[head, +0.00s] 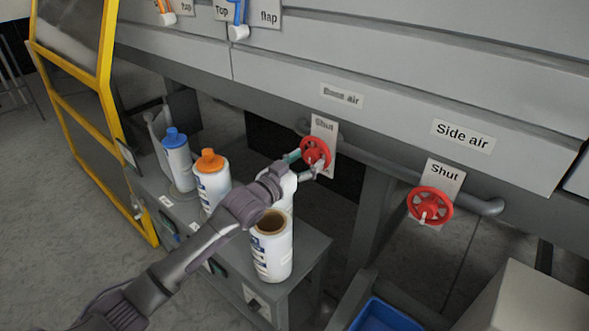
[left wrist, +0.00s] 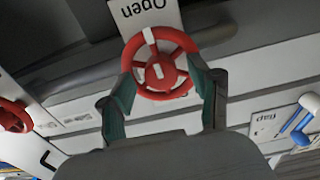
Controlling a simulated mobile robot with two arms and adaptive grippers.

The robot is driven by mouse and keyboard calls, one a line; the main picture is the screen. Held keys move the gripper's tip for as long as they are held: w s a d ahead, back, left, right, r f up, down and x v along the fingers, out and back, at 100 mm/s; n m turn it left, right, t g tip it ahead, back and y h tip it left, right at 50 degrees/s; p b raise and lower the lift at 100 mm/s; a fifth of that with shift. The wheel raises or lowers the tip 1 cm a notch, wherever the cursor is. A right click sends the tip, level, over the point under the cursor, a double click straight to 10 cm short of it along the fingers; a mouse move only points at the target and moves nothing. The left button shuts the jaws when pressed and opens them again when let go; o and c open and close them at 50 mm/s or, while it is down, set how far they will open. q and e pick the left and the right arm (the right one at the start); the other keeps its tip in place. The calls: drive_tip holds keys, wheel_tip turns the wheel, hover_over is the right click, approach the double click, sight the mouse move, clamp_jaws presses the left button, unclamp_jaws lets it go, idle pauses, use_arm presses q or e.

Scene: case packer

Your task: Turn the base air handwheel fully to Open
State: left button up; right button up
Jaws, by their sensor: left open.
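The red base air handwheel (head: 315,150) sits on its pipe below the "Base air" label (head: 341,96). A plate reading "Shut" (head: 324,128) is above it. In the left wrist view the handwheel (left wrist: 160,62) is in front of the palm, and a plate reading "Open" (left wrist: 145,14) shows beyond its rim. A white mark on the rim lies on the "Open" side. My left gripper (head: 306,164) is open, with one green-lined finger on each side of the wheel; I cannot tell whether they touch it. My right gripper is not in view.
A similar red side air handwheel (head: 430,205) is to the right. Several bottles, including an orange-capped one (head: 211,180) and an open one (head: 271,245), stand on a grey bench (head: 308,246) near my left arm. A blue bin (head: 385,316) is at the bottom.

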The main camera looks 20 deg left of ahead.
use_arm(q)
drive_tip(key=v, duration=1.1)
drive_tip(key=shift+s, duration=0.25)
drive_tip(key=shift+a, duration=0.1)
drive_tip(key=s+d+f+n+g+y, duration=0.1)
drive_tip(key=s+d+f+g+y, duration=0.15)
drive_tip(key=s+f, duration=0.4)
drive_tip(key=s+d+f+g+y, duration=0.1)
drive_tip(key=s+f+g, duration=0.2)
drive_tip(key=s+f, duration=0.3)
drive_tip(key=s+f+g+y, duration=0.1)
drive_tip(key=s+f+g, duration=0.15)
drive_tip(key=s, duration=0.35)
drive_tip(key=s+f+n+g+y, duration=0.1)
drive_tip(key=s+f+g, duration=0.15)
drive_tip(key=s, duration=0.35)
drive_tip(key=s+f+g+y, duration=0.1)
drive_tip(key=s+f+g, duration=0.15)
drive_tip(key=s, duration=0.35)
wheel_tip(320, 180, down, 24)
drive_tip(key=s+g, duration=0.2)
drive_tip(key=s+a+f+g, duration=0.1)
drive_tip(key=s+a+f, duration=0.2)
drive_tip(key=s+f, duration=1.4)
drive_tip(key=shift+f, duration=0.45)
